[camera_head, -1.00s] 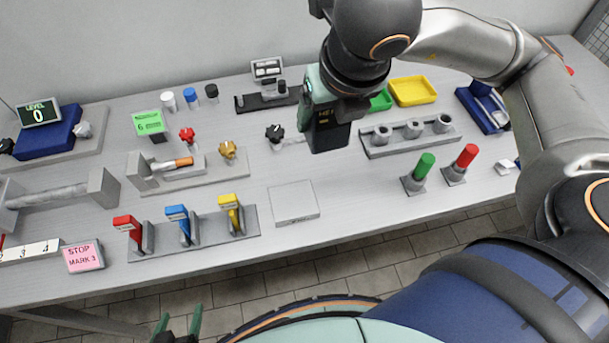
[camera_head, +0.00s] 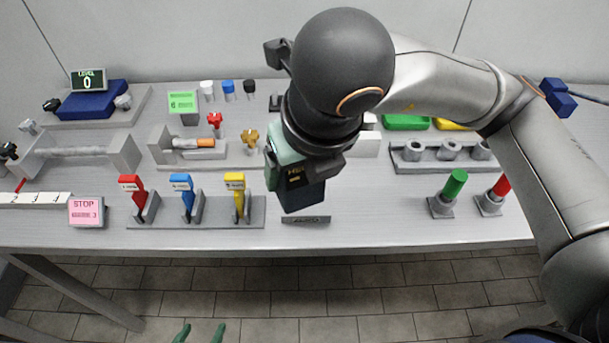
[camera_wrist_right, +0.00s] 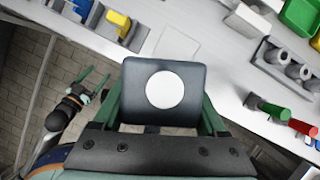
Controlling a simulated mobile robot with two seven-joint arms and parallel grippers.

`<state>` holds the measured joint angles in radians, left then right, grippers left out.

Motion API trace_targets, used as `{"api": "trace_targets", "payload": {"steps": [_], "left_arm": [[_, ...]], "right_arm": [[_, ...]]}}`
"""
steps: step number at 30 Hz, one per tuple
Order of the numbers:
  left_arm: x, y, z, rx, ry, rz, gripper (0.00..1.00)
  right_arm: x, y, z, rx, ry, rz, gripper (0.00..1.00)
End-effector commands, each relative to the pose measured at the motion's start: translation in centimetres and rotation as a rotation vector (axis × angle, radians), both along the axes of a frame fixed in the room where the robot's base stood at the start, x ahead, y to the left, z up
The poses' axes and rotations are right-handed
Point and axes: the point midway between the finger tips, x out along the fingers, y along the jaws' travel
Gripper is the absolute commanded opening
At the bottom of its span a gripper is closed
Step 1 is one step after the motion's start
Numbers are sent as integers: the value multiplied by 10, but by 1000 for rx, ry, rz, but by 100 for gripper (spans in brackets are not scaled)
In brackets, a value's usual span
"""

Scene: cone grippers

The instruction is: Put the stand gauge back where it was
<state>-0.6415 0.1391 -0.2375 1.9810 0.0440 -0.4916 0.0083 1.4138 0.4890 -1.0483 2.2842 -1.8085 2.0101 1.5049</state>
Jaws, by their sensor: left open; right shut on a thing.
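The stand gauge (camera_head: 305,196) is a dark block with a small lettered display on its face. My right gripper (camera_head: 292,168) is shut on it, with green fingers on both sides. In the right wrist view the gauge (camera_wrist_right: 138,82) shows a white disc on its dark end, between the fingers of the right gripper (camera_wrist_right: 163,112). A flat pale square plate (camera_wrist_right: 178,46) lies on the table beyond it; in the head view the gauge hides most of this plate (camera_head: 306,219). The gap below the gauge is hard to judge. My left gripper (camera_head: 200,334) is open and empty, low in front of the table.
Red, blue and yellow levers (camera_head: 240,200) stand on a grey base left of the gauge. Green (camera_head: 454,184) and red (camera_head: 502,187) pegs stand to the right. A grey holder with several sockets (camera_head: 440,166) is behind them.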

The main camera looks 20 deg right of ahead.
Motion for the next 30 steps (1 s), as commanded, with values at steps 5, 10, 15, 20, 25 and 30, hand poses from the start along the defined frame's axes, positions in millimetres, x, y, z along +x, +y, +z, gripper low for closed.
{"api": "trace_targets", "payload": {"steps": [5,10,15,20,25,30], "left_arm": [[-1,0,-5,2,9,-2,82],[0,-1,-5,0,7,-3,82],[1,-2,-4,0,4,-5,82],[1,-2,-2,-1,2,-5,82],[2,-2,0,-2,-2,-4,82],[2,-2,-1,-2,-3,-4,82]], "right_arm": [[34,-17,-30,-2,5,-5,0],[52,-26,-53,-1,0,-2,0],[60,-28,-62,0,-1,-1,0],[65,-31,-84,-1,3,2,0],[66,-31,-99,-1,-2,2,0],[66,-31,-100,1,-3,1,0]]}}
